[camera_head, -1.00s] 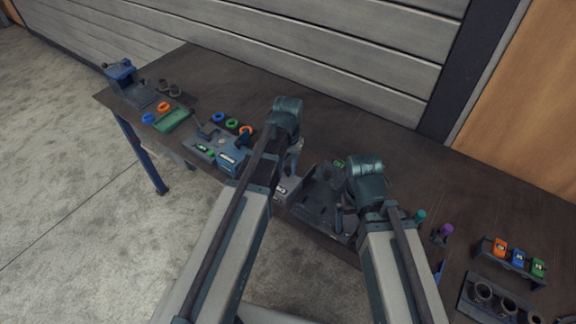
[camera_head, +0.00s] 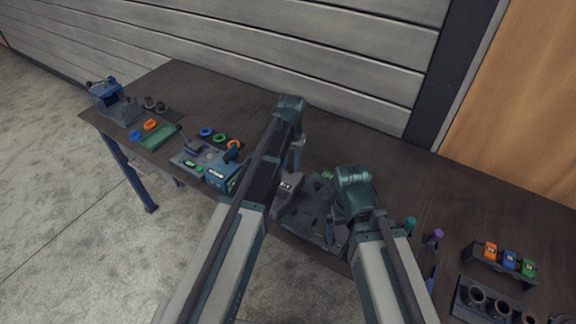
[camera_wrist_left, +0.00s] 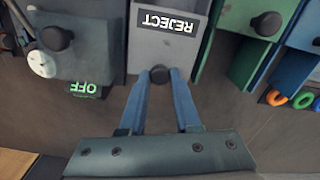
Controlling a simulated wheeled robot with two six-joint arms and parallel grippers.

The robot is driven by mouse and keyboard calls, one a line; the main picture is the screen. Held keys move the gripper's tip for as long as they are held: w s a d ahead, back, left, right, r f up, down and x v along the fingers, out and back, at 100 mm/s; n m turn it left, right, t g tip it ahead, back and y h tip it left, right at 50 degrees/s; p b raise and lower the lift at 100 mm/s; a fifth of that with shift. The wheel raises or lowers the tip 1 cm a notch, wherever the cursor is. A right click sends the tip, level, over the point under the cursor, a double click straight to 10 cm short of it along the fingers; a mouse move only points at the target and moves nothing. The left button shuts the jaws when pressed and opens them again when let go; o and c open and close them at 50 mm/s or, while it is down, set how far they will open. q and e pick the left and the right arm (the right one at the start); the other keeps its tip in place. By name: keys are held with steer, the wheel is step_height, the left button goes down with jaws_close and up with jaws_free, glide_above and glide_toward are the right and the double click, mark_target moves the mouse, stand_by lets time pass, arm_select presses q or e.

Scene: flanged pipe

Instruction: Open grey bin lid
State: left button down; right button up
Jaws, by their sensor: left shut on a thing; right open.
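The grey bin (camera_head: 289,184) stands near the table's front edge, left of a dark fixture. In the left wrist view its grey lid (camera_wrist_left: 146,48) carries an upside-down REJECT label (camera_wrist_left: 166,21) and a round black knob (camera_wrist_left: 160,74). My left gripper (camera_wrist_left: 160,76) is shut on the knob, a fingertip on each side; in the head view the left gripper (camera_head: 295,160) reaches down above the grey bin. I cannot tell whether the lid is raised. My right gripper (camera_head: 333,222) is open over the dark fixture; its fingers are hard to make out.
A green bin (camera_wrist_left: 253,20) and a blue bin (camera_wrist_left: 303,28) stand close right of the grey bin in the wrist view. A dark panel with an OFF display (camera_wrist_left: 83,88) is on its left. The dark fixture (camera_head: 310,222) fills the space under my right arm.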

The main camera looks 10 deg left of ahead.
mark_target(291, 166)
arm_select(q)
steer(key=c, duration=0.6)
jaws_free()
steer(key=shift+r, duration=0.1)
step_height(291, 166, up, 14)
steer(key=p, duration=1.3)
steer(key=shift+f+p, duration=0.2)
steer(key=shift+p, duration=0.2)
steer(key=shift+f, duration=0.1)
steer(key=s+d+f+m+b, duration=0.1)
steer(key=s+d+f+b, duration=0.1)
steer(key=s, duration=0.5)
steer(key=s+d+f+m+b, duration=0.1)
steer(key=s+d+f+b, duration=0.2)
steer(key=s, duration=0.5)
steer(key=s+d+f+y+b, duration=0.1)
steer(key=s+d+f+b, duration=0.2)
steer(key=s, duration=0.4)
steer(key=shift+s+f+m+b, duration=0.3)
steer(key=shift+f+m+b, duration=0.1)
steer(key=shift+f+b, duration=0.45)
